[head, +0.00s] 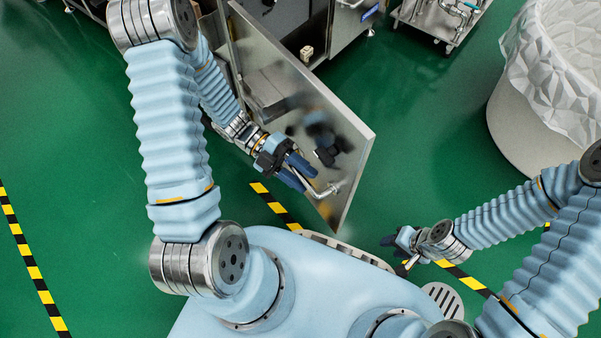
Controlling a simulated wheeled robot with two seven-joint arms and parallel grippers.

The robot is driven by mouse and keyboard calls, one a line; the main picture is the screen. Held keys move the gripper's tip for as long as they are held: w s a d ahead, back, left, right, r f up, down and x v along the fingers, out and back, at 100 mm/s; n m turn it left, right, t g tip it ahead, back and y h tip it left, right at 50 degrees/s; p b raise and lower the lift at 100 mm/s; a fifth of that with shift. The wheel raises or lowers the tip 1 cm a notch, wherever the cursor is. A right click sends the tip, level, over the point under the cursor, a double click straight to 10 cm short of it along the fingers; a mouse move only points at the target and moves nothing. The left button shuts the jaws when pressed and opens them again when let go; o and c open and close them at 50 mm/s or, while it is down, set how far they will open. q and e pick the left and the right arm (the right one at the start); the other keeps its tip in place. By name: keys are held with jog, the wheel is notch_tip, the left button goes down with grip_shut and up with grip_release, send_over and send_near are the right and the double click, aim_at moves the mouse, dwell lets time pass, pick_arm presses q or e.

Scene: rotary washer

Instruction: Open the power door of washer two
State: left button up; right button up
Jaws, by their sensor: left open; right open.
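A steel door (270,70) of the washer stands swung out from the cabinet, its free edge toward me. A bent metal handle (324,190) sticks out near the door's lower free corner. My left gripper (299,172) is open at the handle, with its blue fingers close around or beside it; I cannot tell whether they touch. My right gripper (395,246) is open and empty, low over the floor to the right of the door and apart from it. The washer's cabinet (345,28) shows at the top, partly hidden by the door and cut off by the picture edge.
A large white bin (510,130) with a crumpled liner stands at the right. A steel cart (430,22) stands at the top right. Green floor (430,110) is clear between door and bin. Yellow-black tape (32,265) marks the floor.

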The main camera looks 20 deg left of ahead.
pick_arm(q)
jog(key=p+v, duration=0.1)
jog(key=v, duration=1.2)
jog(key=shift+a+p, duration=0.3)
jog(key=shift+a, duration=0.1)
